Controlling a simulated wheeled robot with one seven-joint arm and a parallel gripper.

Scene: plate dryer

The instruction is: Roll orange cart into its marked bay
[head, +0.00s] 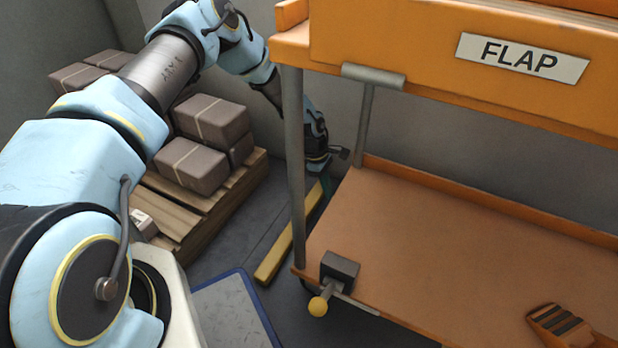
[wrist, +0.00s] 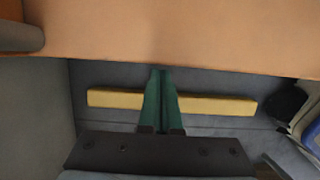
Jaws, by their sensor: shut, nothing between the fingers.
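The orange cart (head: 430,240) fills the right of the head view, with a lower shelf, grey posts and an upper flap labelled FLAP. Its edge also spans the top of the wrist view (wrist: 190,35). A yellow bar or strip (head: 288,235) lies on the floor along the cart's left end; it crosses behind my fingers in the wrist view (wrist: 110,98). I cannot tell whether it marks the bay. My gripper (wrist: 161,72) is shut and empty, its green fingers together with tips at the cart's edge; contact is unclear. In the head view it is partly hidden beyond the left post.
A pallet (head: 215,205) stacked with several brown boxes (head: 210,120) stands left of the cart. A blue-edged mat or panel (head: 235,310) lies in front. A yellow-knobbed lever (head: 318,305) projects from the cart's front corner. A pedal-like part (head: 560,325) shows lower right. Walls stand behind.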

